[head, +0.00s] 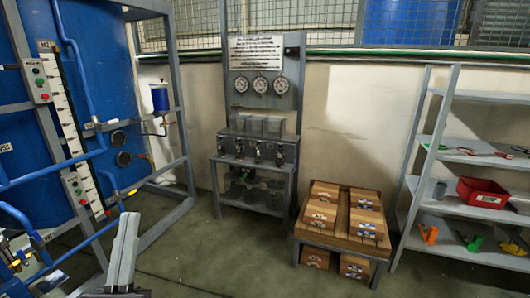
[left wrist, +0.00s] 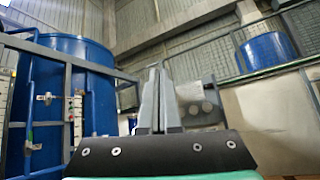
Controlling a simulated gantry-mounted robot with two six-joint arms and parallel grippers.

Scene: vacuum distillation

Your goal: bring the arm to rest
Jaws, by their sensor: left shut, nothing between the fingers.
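My left gripper (head: 129,218) shows at the lower left of the head view, with its grey fingers together and pointing up and away. In the left wrist view the closed fingers (left wrist: 155,75) stand upright in the middle, above a dark bracket with bolts. Nothing is between them. The gripper is in front of the blue tank frame (head: 185,150) in the head view and appears clear of it. My right gripper is in neither view.
A gauge stand (head: 292,100) with several valves is at the back wall. A wooden pallet with cartons (head: 340,240) sits right of it. Shelves (head: 467,97) hold a red bin (head: 482,192) and tools. A large blue tank (head: 100,60) fills the left. Open floor (head: 215,260) lies between.

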